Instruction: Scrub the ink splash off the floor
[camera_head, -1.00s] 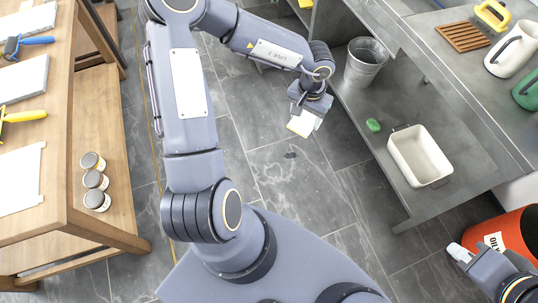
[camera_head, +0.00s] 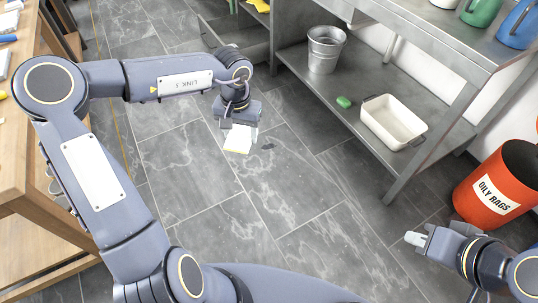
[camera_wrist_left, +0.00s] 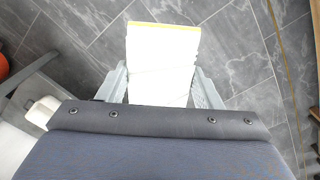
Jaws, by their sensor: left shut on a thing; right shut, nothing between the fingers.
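A small dark ink splash (camera_head: 267,146) lies on the grey tiled floor in the head view. My left gripper (camera_head: 239,124) is just left of it and points down. It is shut on a pale, flat pad (camera_head: 237,142). In the left wrist view the pad (camera_wrist_left: 162,62) is white with a yellow far edge, held between the two fingers of the left gripper (camera_wrist_left: 160,90). I cannot tell whether the pad touches the floor. The splash cannot be made out in the wrist view. My right gripper (camera_head: 415,239) is shut and empty at the lower right.
A metal bench's lower shelf (camera_head: 310,92) holds a bucket (camera_head: 325,50), a green lump (camera_head: 344,102) and a white basin (camera_head: 393,122). An orange OILY RAGS bin (camera_head: 490,190) stands at the right. A wooden table (camera_head: 40,200) is at the left. The middle floor is clear.

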